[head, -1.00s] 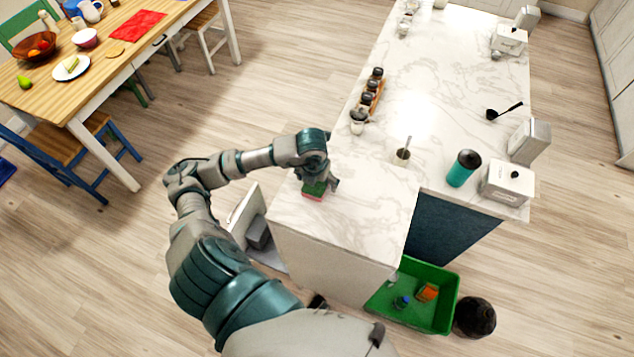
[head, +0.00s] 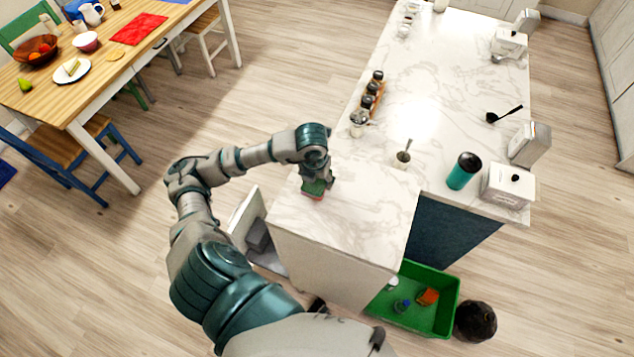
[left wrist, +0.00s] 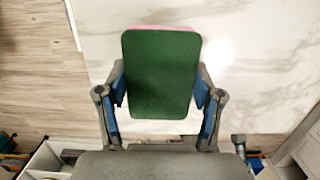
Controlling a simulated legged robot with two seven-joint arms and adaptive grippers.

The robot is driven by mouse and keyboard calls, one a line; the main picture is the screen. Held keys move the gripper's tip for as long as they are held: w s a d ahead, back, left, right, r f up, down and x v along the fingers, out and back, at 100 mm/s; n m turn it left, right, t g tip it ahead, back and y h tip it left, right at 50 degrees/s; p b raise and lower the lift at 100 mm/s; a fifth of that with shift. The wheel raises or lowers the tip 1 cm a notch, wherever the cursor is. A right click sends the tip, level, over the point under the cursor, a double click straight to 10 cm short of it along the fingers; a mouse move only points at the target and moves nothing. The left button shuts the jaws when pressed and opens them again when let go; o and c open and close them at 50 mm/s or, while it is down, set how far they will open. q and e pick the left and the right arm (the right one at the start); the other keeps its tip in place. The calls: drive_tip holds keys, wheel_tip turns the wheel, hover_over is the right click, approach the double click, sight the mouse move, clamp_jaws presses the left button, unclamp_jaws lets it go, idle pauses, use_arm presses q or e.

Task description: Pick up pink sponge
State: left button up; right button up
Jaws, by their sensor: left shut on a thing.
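The pink sponge (head: 313,197) has a green top face and a pink underside. It is at the near left part of the marble counter, below my left gripper (head: 317,187). In the left wrist view the sponge (left wrist: 160,75) shows its green face, with a thin pink edge at the far end. The fingers of my left gripper (left wrist: 160,92) are shut on its two sides. I cannot tell whether the sponge touches the counter. My right gripper is not in view.
The marble counter (head: 365,215) is clear around the sponge. A cup with a spoon (head: 403,157), a spice rack (head: 371,97) and a teal tumbler (head: 463,171) stand farther back. A green bin (head: 440,320) is on the floor. An open drawer (head: 262,235) is at the counter's left.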

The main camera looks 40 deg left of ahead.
use_arm(q)
drive_tip(key=s+d, duration=0.1)
drive_tip(key=s, duration=0.1)
drive_tip(key=s+d+r, duration=0.1)
drive_tip(key=s+d, duration=0.1)
drive_tip(key=s+d+r, duration=0.1)
drive_tip(key=s, duration=0.2)
drive_tip(key=shift+d, duration=0.4)
drive_tip(key=s+p, duration=0.1)
drive_tip(key=p, duration=0.2)
drive_tip(key=s+d+p, duration=0.1)
drive_tip(key=p, duration=0.3)
drive_tip(key=shift+s+d+r, duration=0.2)
drive_tip(key=shift+d+r, duration=0.1)
drive_tip(key=shift+r, duration=0.1)
drive_tip(key=s+d+p, duration=0.1)
drive_tip(key=p, duration=0.1)
drive_tip(key=s+p, duration=0.1)
drive_tip(key=p, duration=0.2)
drive_tip(key=shift+s+d, duration=0.3)
drive_tip(key=shift+d, duration=0.1)
drive_tip(key=shift+s+d+f+p, duration=0.25)
drive_tip(key=shift+s+d+p, duration=0.2)
drive_tip(key=shift+s+p, duration=0.2)
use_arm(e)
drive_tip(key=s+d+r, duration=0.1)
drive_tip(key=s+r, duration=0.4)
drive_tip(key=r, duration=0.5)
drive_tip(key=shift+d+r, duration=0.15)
